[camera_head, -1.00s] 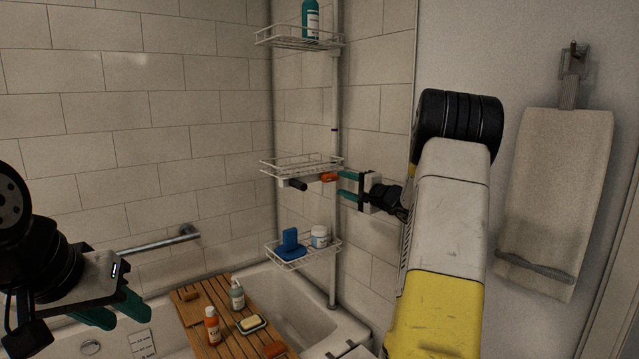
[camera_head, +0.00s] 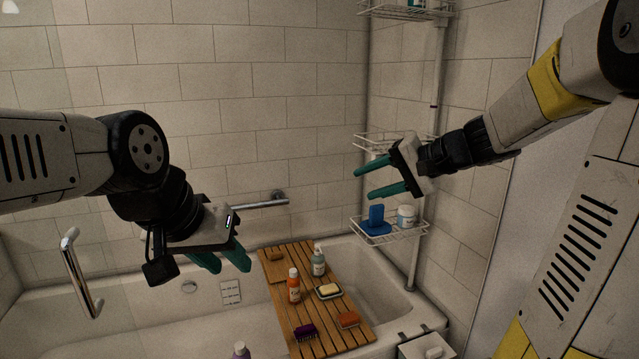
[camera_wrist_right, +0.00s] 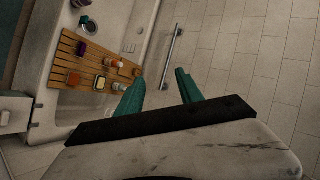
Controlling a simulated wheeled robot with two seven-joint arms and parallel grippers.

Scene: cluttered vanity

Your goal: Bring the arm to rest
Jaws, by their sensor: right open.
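My right gripper (camera_head: 364,184) is open and empty, held in the air in front of the wire caddy's middle shelf (camera_head: 376,136). Its two teal fingers point left and are well apart. In the right wrist view its fingers (camera_wrist_right: 160,78) also stand apart with nothing between them. My left gripper (camera_head: 226,262) hangs above the bathtub at the left, its teal fingers pointing down and right. They show a gap and hold nothing visible. The right gripper and wrist hide part of the middle shelf.
A wooden bath tray (camera_head: 318,335) spans the bathtub (camera_head: 150,338). It bears an orange bottle (camera_head: 294,287), a grey-green bottle (camera_head: 318,262), a soap dish (camera_head: 328,292) and brushes. The lower caddy shelf (camera_head: 384,238) holds a blue item (camera_head: 376,220) and white jar (camera_head: 406,217). A grab bar (camera_head: 262,204) is on the wall.

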